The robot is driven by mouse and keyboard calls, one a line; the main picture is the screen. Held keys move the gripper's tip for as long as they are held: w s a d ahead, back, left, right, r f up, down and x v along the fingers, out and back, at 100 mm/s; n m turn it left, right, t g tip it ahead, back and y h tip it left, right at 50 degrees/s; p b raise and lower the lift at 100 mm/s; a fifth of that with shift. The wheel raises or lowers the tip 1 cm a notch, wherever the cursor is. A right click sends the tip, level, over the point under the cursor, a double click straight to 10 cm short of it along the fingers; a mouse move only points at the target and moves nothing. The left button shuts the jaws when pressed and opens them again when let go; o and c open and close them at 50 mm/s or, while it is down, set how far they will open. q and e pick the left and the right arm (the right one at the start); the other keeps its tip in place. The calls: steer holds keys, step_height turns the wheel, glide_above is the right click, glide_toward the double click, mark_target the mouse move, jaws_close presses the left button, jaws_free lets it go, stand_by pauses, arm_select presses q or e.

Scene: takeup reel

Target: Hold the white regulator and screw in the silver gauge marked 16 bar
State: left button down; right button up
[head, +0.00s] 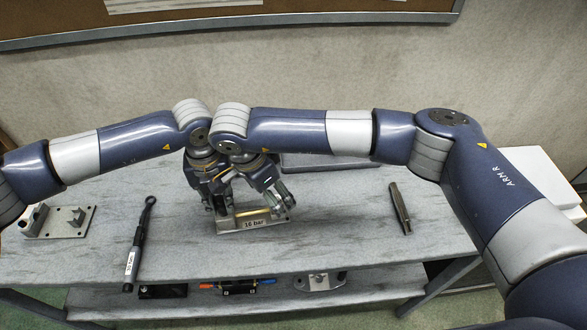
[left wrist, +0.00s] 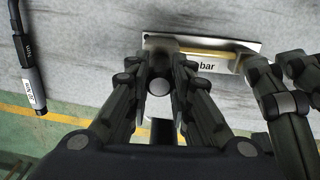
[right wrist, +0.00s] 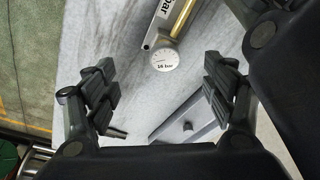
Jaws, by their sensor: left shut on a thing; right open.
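The silver gauge marked 16 bar (right wrist: 165,60) shows its round white face in the right wrist view, at the end of a metal holder (right wrist: 150,25) with a brass strip. The holder also shows in the head view (head: 252,222), labelled 16 bar. My left gripper (head: 222,208) is shut at the holder's left part. A round pale piece (left wrist: 158,86) sits between its fingers in the left wrist view; I cannot tell what it is. My right gripper (right wrist: 160,88) is open, with the gauge between and beyond its fingers. I cannot clearly pick out the white regulator.
A torque wrench (head: 136,245) and a metal fixture (head: 72,222) lie on the left of the table (head: 340,235). A dark tool (head: 400,205) lies on the right, and a grey tray (head: 330,161) behind. My two wrists are very close together.

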mark_target(280, 201)
steer(key=x, duration=0.6)
steer(key=shift+w+d, duration=0.25)
steer(key=shift+r+n, duration=0.1)
steer(key=shift+n, duration=0.6)
steer(key=n, duration=0.3)
steer(key=n+t+y, duration=0.1)
steer(key=n, duration=0.1)
steer(key=shift+s+d+r, duration=0.15)
steer(key=shift+s, duration=0.1)
steer(key=n, duration=0.3)
steer(key=shift+y, duration=0.4)
steer(key=n, duration=0.2)
steer(key=shift+d+n+y, duration=0.1)
steer(key=shift+n+y, duration=0.2)
steer(key=v, duration=0.2)
steer(key=w+v, duration=0.1)
steer(key=v, duration=0.2)
steer(key=w+v, duration=0.1)
steer(key=v, duration=0.1)
steer(key=shift+s+r, duration=0.1)
steer(key=shift+r, duration=0.5)
steer(key=d+r+n, duration=0.3)
steer(key=d+r, duration=0.1)
steer(key=r, duration=0.3)
steer(key=shift+d+r+n+y, duration=0.2)
steer(key=shift+d+n+y, duration=0.2)
